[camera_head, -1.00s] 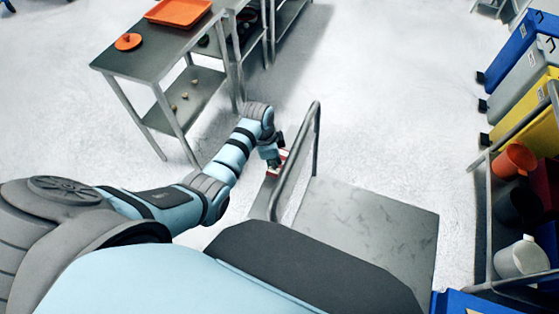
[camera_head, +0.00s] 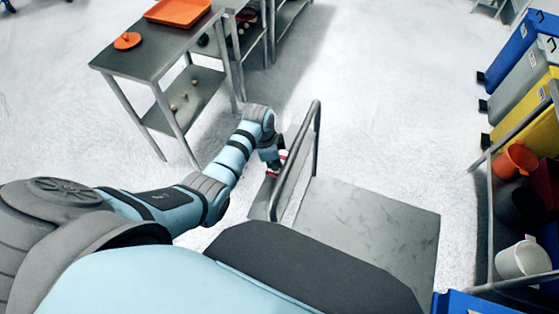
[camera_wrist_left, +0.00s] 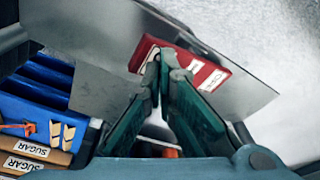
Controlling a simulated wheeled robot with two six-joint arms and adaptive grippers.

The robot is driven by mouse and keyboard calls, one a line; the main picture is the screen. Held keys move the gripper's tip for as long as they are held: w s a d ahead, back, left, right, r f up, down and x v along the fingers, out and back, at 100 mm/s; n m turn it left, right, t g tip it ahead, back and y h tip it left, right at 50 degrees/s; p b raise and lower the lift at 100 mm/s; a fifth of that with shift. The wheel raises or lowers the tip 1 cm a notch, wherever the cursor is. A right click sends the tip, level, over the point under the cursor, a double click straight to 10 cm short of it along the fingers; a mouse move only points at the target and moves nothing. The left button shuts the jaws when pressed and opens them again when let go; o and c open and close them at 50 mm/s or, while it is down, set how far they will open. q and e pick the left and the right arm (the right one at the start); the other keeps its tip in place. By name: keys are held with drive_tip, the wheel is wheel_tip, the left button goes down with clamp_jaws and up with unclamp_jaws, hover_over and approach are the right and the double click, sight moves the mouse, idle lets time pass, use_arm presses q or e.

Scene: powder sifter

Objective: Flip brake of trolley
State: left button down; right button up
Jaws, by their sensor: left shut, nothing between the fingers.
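The trolley (camera_head: 370,225) is a grey flat platform with a tubular push handle (camera_head: 316,125) at its left end. The brake (camera_head: 283,156) is a small red and white piece low beside the handle. In the left wrist view the brake is a red pedal (camera_wrist_left: 205,73) with white lettering and a pale end, on a grey metal plate. My left gripper (camera_head: 275,170) reaches down to the brake. Its fingers (camera_wrist_left: 162,58) are shut and empty, with the tips at the pedal's pale end. I cannot tell whether they touch it. My right gripper is not in view.
A metal table (camera_head: 150,60) with an orange tray (camera_head: 178,12) stands at the upper left. Coloured bins (camera_head: 515,85) and a rack (camera_head: 489,215) line the right side. Boxes labelled sugar (camera_wrist_left: 40,149) show in the left wrist view. The floor beyond the trolley is clear.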

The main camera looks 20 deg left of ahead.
use_arm(q)
drive_tip(key=shift+f+b, duration=0.5)
drive_tip(key=shift+f, duration=0.25)
drive_tip(key=shift+r, duration=0.1)
wheel_tip(320, 180, up, 5)
drive_tip(key=p, duration=0.5)
drive_tip(key=shift+r, duration=0.95)
